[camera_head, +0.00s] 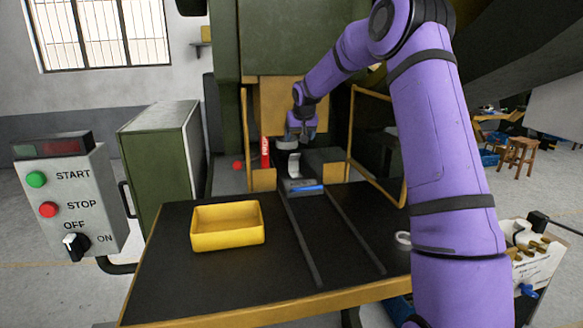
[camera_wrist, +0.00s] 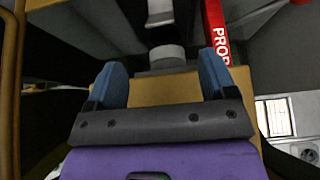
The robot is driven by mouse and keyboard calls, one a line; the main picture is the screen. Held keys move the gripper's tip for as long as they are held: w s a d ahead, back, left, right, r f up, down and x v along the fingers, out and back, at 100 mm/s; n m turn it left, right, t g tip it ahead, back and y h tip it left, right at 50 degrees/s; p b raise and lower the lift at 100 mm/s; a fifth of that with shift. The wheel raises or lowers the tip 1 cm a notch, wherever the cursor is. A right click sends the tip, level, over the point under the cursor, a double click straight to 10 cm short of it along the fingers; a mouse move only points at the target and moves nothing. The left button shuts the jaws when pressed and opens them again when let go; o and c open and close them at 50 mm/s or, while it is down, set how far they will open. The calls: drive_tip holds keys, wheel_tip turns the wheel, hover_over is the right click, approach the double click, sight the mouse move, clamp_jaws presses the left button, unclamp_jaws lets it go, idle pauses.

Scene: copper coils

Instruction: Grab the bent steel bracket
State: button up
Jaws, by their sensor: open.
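A pale grey bent piece, which looks like the steel bracket (camera_head: 294,166), stands upright in the press opening, at the far end of the table rails. My gripper (camera_head: 301,136) is just above it in the head view, at the mouth of the press. In the wrist view my gripper (camera_wrist: 163,72) has its two blue fingers wide apart, with nothing held between them. A pale grey piece (camera_wrist: 167,53) shows beyond the gap between the fingertips; I cannot tell for sure that it is the bracket.
A yellow bin (camera_head: 228,242) sits on the dark table (camera_head: 180,285), left of two rails (camera_head: 303,240). Yellow guard bars (camera_head: 378,183) flank the press. A pale ring-like item (camera_head: 403,238) lies at right.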

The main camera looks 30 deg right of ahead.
hover_over(295, 164)
drive_tip(key=s+a, duration=0.1)
drive_tip(key=s, duration=0.1)
wheel_tip(295, 164, down, 10)
drive_tip(key=shift+a+r, duration=0.1)
drive_tip(key=shift+r, duration=0.05)
drive_tip(key=c, duration=1.4)
drive_tip(key=shift+s, duration=0.1)
